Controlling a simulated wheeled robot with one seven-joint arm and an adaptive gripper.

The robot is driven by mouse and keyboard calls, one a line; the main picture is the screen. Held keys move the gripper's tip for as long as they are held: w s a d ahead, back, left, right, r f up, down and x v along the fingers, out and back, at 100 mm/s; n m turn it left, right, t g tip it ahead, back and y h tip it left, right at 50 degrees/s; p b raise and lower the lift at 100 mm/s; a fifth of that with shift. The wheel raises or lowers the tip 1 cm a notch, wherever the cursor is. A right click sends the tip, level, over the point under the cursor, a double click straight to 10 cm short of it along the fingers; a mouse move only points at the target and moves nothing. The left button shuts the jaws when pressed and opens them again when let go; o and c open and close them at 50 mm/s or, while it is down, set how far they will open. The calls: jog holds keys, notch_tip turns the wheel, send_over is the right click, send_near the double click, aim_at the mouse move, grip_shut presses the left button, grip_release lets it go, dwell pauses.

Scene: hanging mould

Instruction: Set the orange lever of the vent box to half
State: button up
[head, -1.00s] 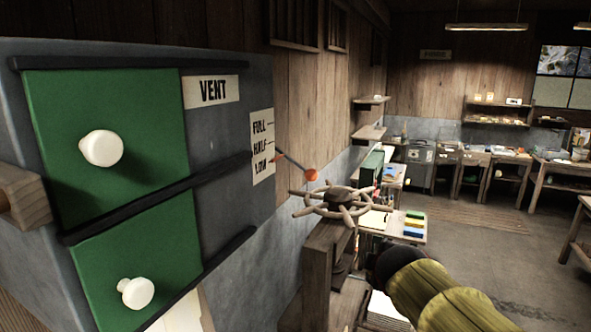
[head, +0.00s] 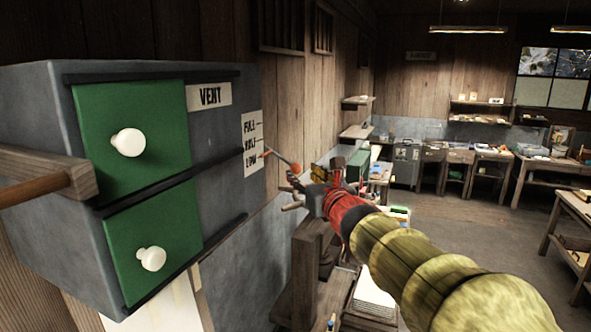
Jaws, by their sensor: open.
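The vent box (head: 215,145) is a grey box on the left wall with a "VENT" label. A white scale card (head: 252,143) on its right side reads FULL, HALF, LOW from top to bottom. The orange lever (head: 296,168) is a thin dark rod with an orange knob at its end. My gripper (head: 306,182) is open just below and right of the knob. I cannot tell whether it touches the knob.
Two green panels with white knobs, an upper (head: 128,142) and a lower (head: 150,258), are on the box's front. A wooden bar (head: 45,180) juts out at left. A spoked wheel, mostly hidden behind my gripper, stands on a wooden stand (head: 305,265). Open floor lies at right.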

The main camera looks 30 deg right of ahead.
aim_at(298, 170)
jog(key=w, duration=0.4)
jog(key=w+d, duration=0.1)
jog(key=w, duration=0.1)
jog(key=shift+w+f+p, duration=0.15)
jog(key=shift+w+p, duration=0.15)
jog(key=shift+p, duration=0.05)
jog(key=shift+c, duration=0.8)
grip_shut()
